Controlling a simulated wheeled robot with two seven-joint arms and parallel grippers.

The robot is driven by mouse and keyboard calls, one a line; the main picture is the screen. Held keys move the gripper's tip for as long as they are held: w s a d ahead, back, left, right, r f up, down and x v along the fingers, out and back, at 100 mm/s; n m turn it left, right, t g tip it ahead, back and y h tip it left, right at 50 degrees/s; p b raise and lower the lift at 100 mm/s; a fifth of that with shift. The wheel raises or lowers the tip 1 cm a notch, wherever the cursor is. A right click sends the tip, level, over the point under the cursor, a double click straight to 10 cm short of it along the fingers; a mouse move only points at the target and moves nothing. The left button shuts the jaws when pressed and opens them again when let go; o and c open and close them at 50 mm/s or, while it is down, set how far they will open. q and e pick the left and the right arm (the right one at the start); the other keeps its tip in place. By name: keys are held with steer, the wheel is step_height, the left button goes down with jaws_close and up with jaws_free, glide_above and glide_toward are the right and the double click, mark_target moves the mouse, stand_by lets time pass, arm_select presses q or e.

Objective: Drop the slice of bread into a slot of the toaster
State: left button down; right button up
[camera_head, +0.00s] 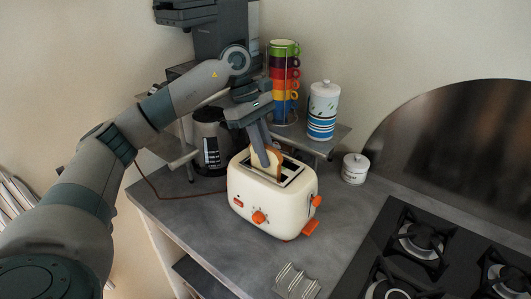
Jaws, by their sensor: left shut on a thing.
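The cream toaster (268,195) with orange knob and levers stands on the grey counter. The slice of bread (273,158) is upright at the toaster's top, its lower part seemingly within a slot; how deep it sits I cannot tell. My left gripper (264,158) reaches down from above and is shut on the slice, hiding part of it. The slots show as dark openings beside the slice. My right gripper is not in view.
A metal rack (296,281) lies in front of the toaster. A gas hob (410,240) is at the right. A small white pot (355,168), a striped canister (322,112) and stacked coloured cups (284,75) stand behind. A coffee maker (210,140) is at the back left.

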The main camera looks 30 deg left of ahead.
arm_select(q)
steer(key=shift+f, duration=0.4)
steer(key=c, duration=1.7)
jaws_free()
steer(key=shift+c, duration=0.2)
steer(key=shift+r, duration=0.15)
steer(key=shift+r+p, duration=1.5)
steer(key=shift+r, duration=1.9)
steer(key=shift+r, duration=0.1)
